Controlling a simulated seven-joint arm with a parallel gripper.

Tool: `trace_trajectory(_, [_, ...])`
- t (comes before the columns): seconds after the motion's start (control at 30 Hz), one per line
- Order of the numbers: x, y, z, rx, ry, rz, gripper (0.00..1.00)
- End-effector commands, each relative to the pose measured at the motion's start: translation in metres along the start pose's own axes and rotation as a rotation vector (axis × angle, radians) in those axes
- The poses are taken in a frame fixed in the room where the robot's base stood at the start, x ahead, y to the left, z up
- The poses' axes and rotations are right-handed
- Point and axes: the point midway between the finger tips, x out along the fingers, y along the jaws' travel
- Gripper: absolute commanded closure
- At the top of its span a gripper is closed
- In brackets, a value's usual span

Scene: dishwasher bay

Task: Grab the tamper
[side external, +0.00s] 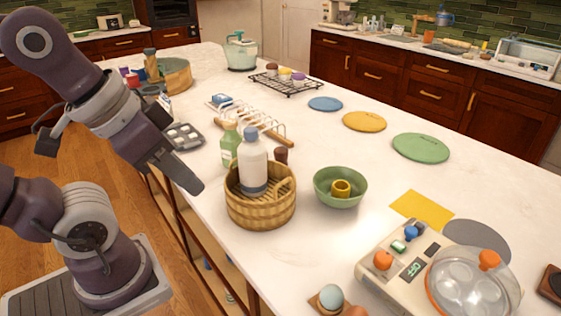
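I cannot pick out the tamper with certainty in the side external view. A small dark brown object (281,155) stands just behind the wicker basket, partly hidden by it; I cannot tell what it is. My gripper (187,181) points down and to the right over the near-left edge of the white counter, left of the basket. It is seen from the side, so I cannot tell whether its fingers are apart. Nothing visible hangs from it.
The wicker basket (260,211) holds a white bottle (252,160) and a green bottle (230,143). A green bowl (340,192) with a yellow cup stands to its right. A muffin tin (184,136) and a wire rack (262,122) lie behind. An appliance (408,255) is front right.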

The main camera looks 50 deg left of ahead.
Motion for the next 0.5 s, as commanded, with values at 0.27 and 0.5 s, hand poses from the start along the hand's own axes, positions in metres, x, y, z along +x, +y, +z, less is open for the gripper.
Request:
trace_trajectory(0.27, [0.0000,0.0000,0.0000,0.000,0.000,0.000,0.68])
trace_trajectory(0.5, [0.0000,0.0000,0.0000,0.000,0.000,0.000,0.37])
